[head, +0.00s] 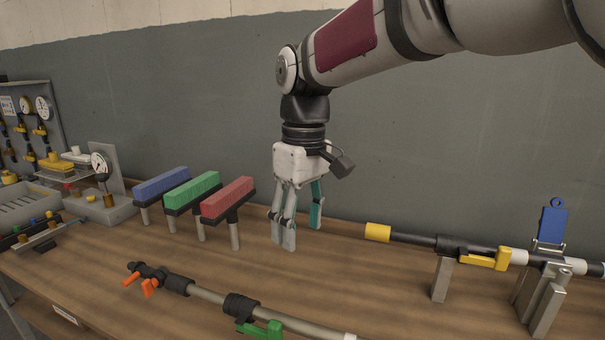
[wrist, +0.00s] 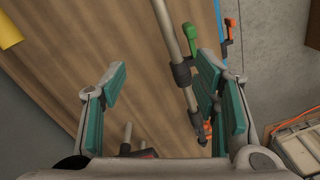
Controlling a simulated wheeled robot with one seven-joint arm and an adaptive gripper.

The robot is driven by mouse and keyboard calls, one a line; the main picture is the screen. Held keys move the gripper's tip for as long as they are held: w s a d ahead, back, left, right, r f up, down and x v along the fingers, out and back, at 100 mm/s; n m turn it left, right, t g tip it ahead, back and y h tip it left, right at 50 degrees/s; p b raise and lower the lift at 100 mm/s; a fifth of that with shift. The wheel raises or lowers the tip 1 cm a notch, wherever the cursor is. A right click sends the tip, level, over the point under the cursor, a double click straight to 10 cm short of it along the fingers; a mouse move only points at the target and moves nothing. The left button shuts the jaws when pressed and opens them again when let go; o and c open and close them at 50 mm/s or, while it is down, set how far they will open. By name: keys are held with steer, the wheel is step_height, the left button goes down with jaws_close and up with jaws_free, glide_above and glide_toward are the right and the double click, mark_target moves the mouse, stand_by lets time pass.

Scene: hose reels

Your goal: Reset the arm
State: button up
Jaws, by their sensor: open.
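My gripper (head: 301,236) hangs fingers-down from my arm above the wooden bench in the head view, close to the grey back wall. Its teal-padded fingers are spread, with nothing between them. The wrist view also shows my gripper (wrist: 160,82) with its pads apart. My arm reaches in from the upper right and bends down at the wrist. The fingers appear just right of the red brush-like block (head: 227,198). I cannot tell exactly how high the fingertips are above the bench.
A grey pipe (head: 208,295) with orange and green handles lies at the bench front. A pipe with a yellow end (head: 378,232) rests on metal posts at the right. Green (head: 192,190) and blue (head: 161,186) blocks stand left. Gauges and trays fill the far left.

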steer(key=s+d+r+m+t, duration=0.2)
steer(key=s+d+r+m, duration=0.15)
steer(key=s+d, duration=0.45)
steer(key=s+d+f+m+t+p, duration=0.2)
steer(key=s+d+f+m, duration=0.2)
steer(key=s+d, duration=0.8)
steer(key=s+m, duration=0.2)
steer(key=s, duration=0.2)
steer(key=shift+s+d+p, duration=0.15)
steer(key=shift+d+p, duration=0.1)
steer(key=shift+p, duration=0.15)
steer(key=shift+m, duration=0.25)
